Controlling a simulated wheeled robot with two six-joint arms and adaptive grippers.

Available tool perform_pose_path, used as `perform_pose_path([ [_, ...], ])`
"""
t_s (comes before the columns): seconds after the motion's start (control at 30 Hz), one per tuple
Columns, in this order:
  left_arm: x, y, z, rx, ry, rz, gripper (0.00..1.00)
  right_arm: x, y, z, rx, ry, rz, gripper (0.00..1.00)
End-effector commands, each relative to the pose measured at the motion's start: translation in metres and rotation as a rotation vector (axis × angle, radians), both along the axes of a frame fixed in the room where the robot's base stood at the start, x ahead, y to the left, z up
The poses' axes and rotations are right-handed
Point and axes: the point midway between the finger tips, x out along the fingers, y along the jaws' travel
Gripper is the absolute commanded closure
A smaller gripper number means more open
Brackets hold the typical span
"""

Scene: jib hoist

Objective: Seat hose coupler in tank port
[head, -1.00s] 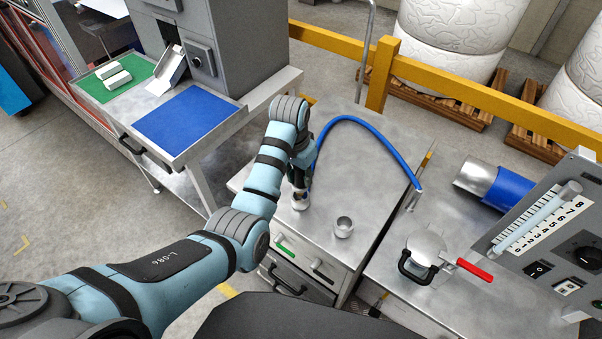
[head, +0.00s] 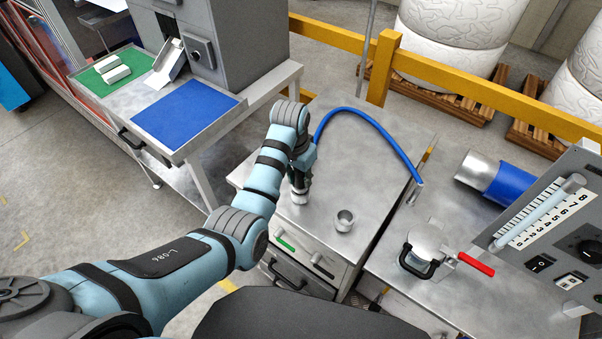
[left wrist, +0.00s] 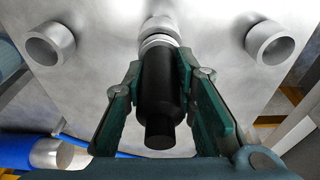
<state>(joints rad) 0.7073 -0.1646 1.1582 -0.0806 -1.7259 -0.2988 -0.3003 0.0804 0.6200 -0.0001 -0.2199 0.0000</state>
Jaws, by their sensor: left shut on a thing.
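The hose coupler (left wrist: 158,85) is a black cylinder with a silver collar in the left wrist view. My left gripper (left wrist: 163,75) is shut around its black body, with one teal finger on each side. In the head view the left gripper (head: 299,180) is low over the metal cabinet top, with silver metal (head: 299,198) just below it. The silver end points at the top; I cannot tell whether it is inside a port. An open round metal port (head: 344,220) stands to the right. The wrist view shows two round ports, at left (left wrist: 48,44) and right (left wrist: 270,42).
A blue hose (head: 365,115) arches from behind the gripper to the cabinet's right side. A table with a blue mat (head: 187,117) is at upper left.

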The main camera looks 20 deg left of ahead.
Motion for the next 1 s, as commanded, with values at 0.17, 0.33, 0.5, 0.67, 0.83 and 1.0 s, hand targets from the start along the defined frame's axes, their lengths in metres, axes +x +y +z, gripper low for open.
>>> perform_pose_path([
  [0.17, 0.0, 0.0, -0.007, 0.0, 0.0, 0.0, 1.0, 0.0, 0.0, -0.003, 0.0, 0.0, 0.0, 0.6],
  [0.33, 0.0, 0.0, -0.006, 0.0, -0.001, 0.0, 0.52, 0.0, 0.0, -0.002, 0.0, 0.0, 0.0, 0.6],
  [0.5, 0.0, 0.0, -0.006, 0.0, 0.0, 0.0, 0.52, 0.0, 0.0, -0.002, 0.0, 0.0, 0.0, 0.6],
  [0.67, 0.0, 0.0, -0.003, 0.0, -0.001, 0.0, 0.52, 0.001, -0.001, -0.002, -0.002, -0.001, 0.0, 0.6],
  [0.83, -0.004, 0.002, 0.028, 0.0, -0.004, 0.0, 0.52, 0.0, -0.001, -0.002, -0.001, -0.001, 0.0, 0.6],
  [1.0, -0.009, 0.004, 0.06, 0.0, -0.002, 0.0, 0.52, 0.0, 0.0, -0.002, 0.0, 0.0, 0.0, 0.6],
])
